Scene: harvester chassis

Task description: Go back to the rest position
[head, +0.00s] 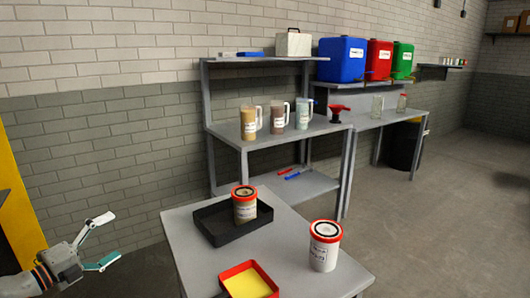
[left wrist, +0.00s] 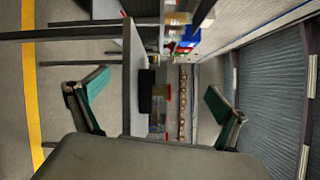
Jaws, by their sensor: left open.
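My left gripper (head: 108,240) is at the lower left of the head view, to the left of the small grey table (head: 190,238) and apart from it. Its fingers are spread, with nothing between them. In the left wrist view the two fingers (left wrist: 156,98) also stand wide apart, and the table and its things show beyond them. My right gripper is in neither view.
On the small table are a black tray (head: 211,235) with a red-lidded jar (head: 244,211), another red-lidded jar (head: 323,257) and a red tray with yellow inside (head: 237,267). A grey workbench (head: 290,137) with pitchers stands behind. Floor is clear at right.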

